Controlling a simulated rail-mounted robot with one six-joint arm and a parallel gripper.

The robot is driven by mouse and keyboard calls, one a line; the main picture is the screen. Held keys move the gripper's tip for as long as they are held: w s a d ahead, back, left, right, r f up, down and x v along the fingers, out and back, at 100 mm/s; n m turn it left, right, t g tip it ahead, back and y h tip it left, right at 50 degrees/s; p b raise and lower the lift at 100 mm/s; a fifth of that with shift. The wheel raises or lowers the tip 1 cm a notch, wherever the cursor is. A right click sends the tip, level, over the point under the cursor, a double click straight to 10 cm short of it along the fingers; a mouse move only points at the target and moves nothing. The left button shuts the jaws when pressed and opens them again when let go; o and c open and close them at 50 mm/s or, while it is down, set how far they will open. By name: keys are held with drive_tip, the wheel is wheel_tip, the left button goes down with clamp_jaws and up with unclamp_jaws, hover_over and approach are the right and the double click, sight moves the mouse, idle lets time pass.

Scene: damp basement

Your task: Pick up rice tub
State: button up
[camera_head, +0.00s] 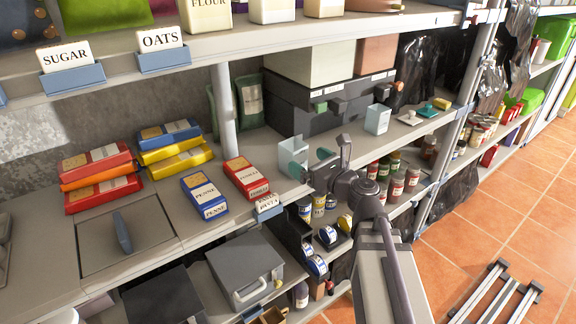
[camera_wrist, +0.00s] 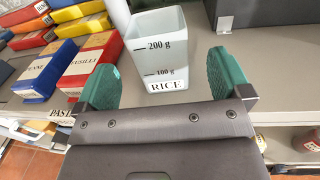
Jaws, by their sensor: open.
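The rice tub (camera_wrist: 157,32) is a translucent whitish square container marked 200 g, 100 g and RICE. It stands upright on the shelf, straight ahead of my gripper (camera_wrist: 160,72) in the wrist view. The green-padded fingers are spread wide, one toward each side of the tub, with nothing held. The fingertips look close to its front; whether they reach beside its walls I cannot tell. In the head view the tub (camera_head: 292,154) stands near the shelf's front, just left of my gripper (camera_head: 309,163).
Red fusilli (camera_head: 247,177) and blue penne packs (camera_head: 204,196) lie left of the tub. A dark box stack (camera_head: 300,108) stands behind it. Another pale tub (camera_head: 377,118) stands to the right. The upper shelf (camera_head: 290,37) overhangs; a post (camera_head: 222,110) rises at left.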

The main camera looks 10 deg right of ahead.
sight(300, 156)
drive_tip(key=x, duration=0.6)
drive_tip(key=shift+w+a, duration=0.15)
drive_tip(key=shift+w, duration=0.05)
drive_tip(key=shift+c, duration=0.4)
drive_tip(key=c, duration=0.9)
drive_tip(key=shift+c, duration=0.2)
